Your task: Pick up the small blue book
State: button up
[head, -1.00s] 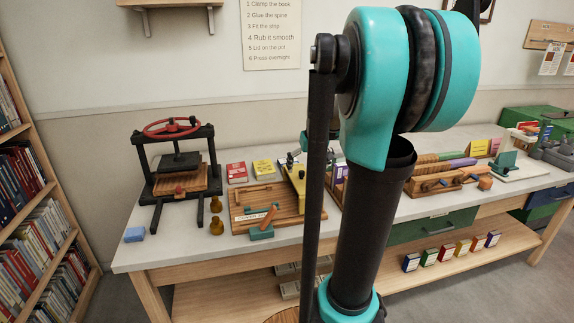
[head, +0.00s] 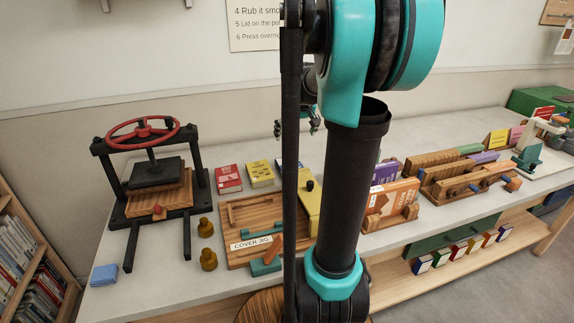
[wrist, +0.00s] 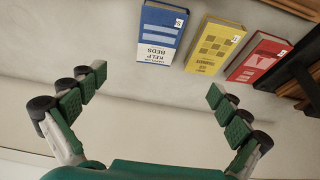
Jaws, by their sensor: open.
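The small blue book (wrist: 162,32), with a white title panel, lies flat on the bench at the top of the wrist view, left of a yellow book (wrist: 214,45) and a red one (wrist: 257,58). My gripper (wrist: 157,84) is open and empty, with its two padded fingers spread apart. The blue book is beyond the fingertips, not between them. In the head view my own arm hides most of that book, and my gripper shows small above the back of the bench (head: 311,127), partly hidden.
A black press with a red wheel (head: 140,131), a pale blue block (head: 104,275) and two brass weights stand at the bench's left. A wooden board (head: 236,216) lies in front of the books. Wooden racks (head: 452,182) stand on the right. The bench strip behind the books is clear.

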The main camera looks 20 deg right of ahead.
send_near(290, 165)
jog(key=shift+x, duration=4.4)
jog(key=shift+s, duration=0.15)
jog(key=shift+c, duration=0.2)
jog(key=c, duration=1.4)
jog(key=shift+o, duration=0.2)
